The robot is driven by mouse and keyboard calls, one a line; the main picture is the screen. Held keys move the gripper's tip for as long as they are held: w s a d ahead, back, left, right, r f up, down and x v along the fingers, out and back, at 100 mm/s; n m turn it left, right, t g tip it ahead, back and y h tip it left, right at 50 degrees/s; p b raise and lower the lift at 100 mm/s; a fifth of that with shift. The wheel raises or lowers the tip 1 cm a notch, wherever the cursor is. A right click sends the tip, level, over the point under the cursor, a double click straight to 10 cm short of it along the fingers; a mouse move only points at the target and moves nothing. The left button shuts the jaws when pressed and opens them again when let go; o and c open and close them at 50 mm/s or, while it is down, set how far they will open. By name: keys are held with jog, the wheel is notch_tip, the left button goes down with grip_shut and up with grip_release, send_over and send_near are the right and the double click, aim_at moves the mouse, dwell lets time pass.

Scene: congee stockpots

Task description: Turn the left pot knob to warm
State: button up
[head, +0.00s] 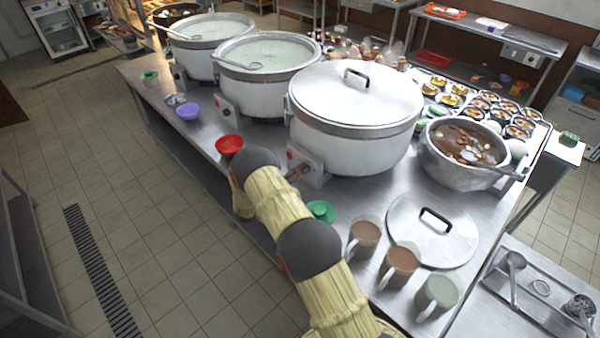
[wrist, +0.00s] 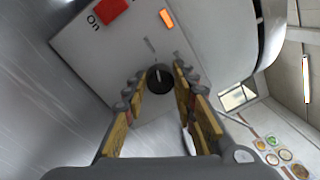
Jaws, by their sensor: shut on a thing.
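Three white stockpots stand along the counter: a far-left pot (head: 208,38), a middle pot (head: 262,92) and a nearest, lidded pot (head: 352,135). My gripper (head: 298,173) is at the control box (head: 317,173) on the front of the lidded pot. In the wrist view, its fingers (wrist: 161,92) are shut on a round black knob (wrist: 160,72), one on either side. A pale mark shows on the knob, but its setting cannot be read. The same box (wrist: 135,45) has a red switch marked "On" (wrist: 113,12) and an orange light (wrist: 167,18).
A red bowl (head: 229,145) and a green lid (head: 321,210) lie near my arm. Filled mugs (head: 398,264), a loose pot lid (head: 432,232) and a stew pot (head: 462,165) stand to the right. The aisle floor (head: 130,190) is clear.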

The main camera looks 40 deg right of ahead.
jog(key=o, duration=1.1)
jog(key=shift+o, duration=0.3)
jog(key=a, duration=0.4)
jog(key=s+a, duration=0.1)
jog(key=a, duration=0.7)
jog(key=shift+s+f, duration=0.2)
jog(key=shift+f, duration=0.1)
